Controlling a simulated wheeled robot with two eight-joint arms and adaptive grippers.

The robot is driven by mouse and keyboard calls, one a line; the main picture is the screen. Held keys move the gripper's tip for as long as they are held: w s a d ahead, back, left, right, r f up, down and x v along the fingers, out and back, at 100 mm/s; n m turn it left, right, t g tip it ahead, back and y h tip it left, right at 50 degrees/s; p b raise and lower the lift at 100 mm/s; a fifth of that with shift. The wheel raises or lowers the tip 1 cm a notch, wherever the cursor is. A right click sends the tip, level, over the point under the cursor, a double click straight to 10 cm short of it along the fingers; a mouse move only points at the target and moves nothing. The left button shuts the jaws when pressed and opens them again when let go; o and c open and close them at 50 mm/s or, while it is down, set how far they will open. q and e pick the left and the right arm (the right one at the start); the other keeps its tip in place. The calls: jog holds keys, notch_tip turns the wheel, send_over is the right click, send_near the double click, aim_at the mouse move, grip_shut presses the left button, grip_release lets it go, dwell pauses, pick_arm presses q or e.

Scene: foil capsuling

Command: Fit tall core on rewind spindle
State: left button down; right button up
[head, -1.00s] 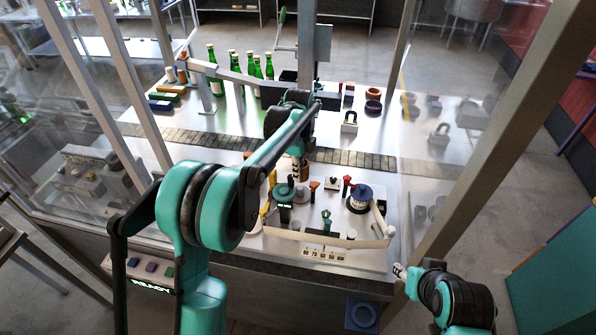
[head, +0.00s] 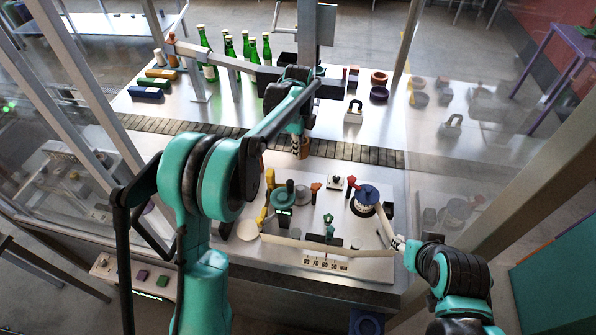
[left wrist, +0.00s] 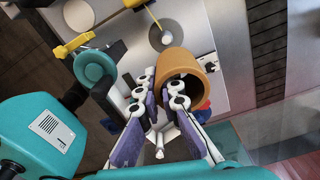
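An orange-brown hollow core (left wrist: 190,72) is at the fingertips of my left gripper (left wrist: 162,88) in the left wrist view. The fingers look closed across its near wall, one at the outside and one at the open end. In the head view the left gripper (head: 298,138) holds the core (head: 302,150) above the dark slatted belt. A teal disc (head: 278,199) with a dark upright post (head: 290,187) stands nearer; I cannot tell if it is the rewind spindle. My right gripper (head: 397,243) is by the station's right front corner, its opening unclear.
A blue-topped reel (head: 367,194) stands right of the teal disc. A yellow lever (head: 262,214) and white disc (head: 247,230) are left of it. A long pale bar (head: 310,247) crosses the front. Green bottles (head: 228,47) stand behind the belt (head: 340,151).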

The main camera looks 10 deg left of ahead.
pick_arm(q)
jog(key=shift+s+f+b, duration=0.2)
jog(key=shift+f+b, duration=1.3)
jog(key=shift+f, duration=2.6)
jog(key=shift+s+f+b, duration=0.2)
jog(key=shift+f+b, duration=1.3)
jog(key=shift+f, duration=2.55)
pick_arm(e)
notch_tip(320, 180, down, 6)
jog(key=shift+s+f, duration=0.15)
jog(key=shift+s, duration=0.25)
pick_arm(q)
jog(key=shift+f+b, duration=0.15)
jog(key=shift+b, duration=0.35)
pick_arm(e)
jog(key=shift+f, duration=0.45)
pick_arm(q)
jog(key=shift+f, duration=0.25)
pick_arm(e)
jog(key=shift+f, duration=0.2)
pick_arm(q)
jog(key=shift+f+b, duration=0.8)
pick_arm(e)
jog(key=shift+f, duration=0.65)
pick_arm(q)
jog(key=shift+f, duration=0.25)
pick_arm(e)
jog(key=shift+f, duration=0.2)
